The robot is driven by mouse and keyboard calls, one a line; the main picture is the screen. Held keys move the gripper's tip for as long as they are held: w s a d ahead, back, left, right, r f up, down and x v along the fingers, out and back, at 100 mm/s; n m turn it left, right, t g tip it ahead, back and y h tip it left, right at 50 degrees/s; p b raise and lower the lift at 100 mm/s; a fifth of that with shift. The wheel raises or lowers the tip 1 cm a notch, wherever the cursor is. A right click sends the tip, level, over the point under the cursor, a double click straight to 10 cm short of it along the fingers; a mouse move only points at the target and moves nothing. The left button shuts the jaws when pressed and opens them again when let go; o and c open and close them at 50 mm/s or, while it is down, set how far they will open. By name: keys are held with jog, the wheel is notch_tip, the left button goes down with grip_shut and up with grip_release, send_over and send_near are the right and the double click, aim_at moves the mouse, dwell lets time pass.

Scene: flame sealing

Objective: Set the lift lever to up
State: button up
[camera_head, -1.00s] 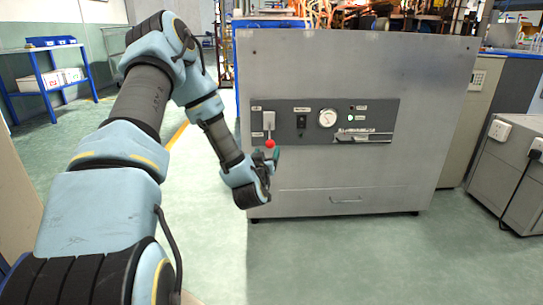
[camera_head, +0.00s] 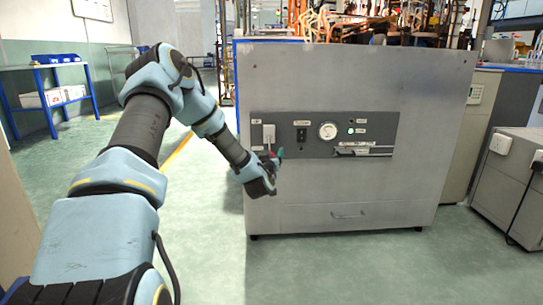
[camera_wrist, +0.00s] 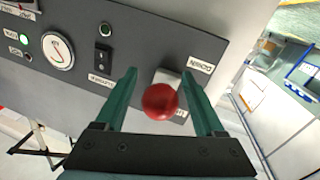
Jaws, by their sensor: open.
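The lift lever sits on a pale plate (camera_head: 269,133) at the left end of the dark control panel. Its red ball knob (camera_wrist: 160,101) shows large in the wrist view, between my two green fingers. My gripper (camera_wrist: 159,74) is open, with a finger on each side of the knob and small gaps visible. A label reading DOWN (camera_wrist: 201,65) is beside the plate; another label is partly hidden by a finger. In the head view my gripper (camera_head: 274,156) is just below the plate and largely hides the knob.
The grey cabinet (camera_head: 340,185) carries the panel, with a black switch (camera_head: 302,134), a round gauge (camera_head: 328,131), a lit green lamp (camera_head: 351,131) and a handle slot to the right. A blue shelf (camera_head: 58,97) stands far left.

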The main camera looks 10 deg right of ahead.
grip_shut()
dwell(0.5)
dwell(0.9)
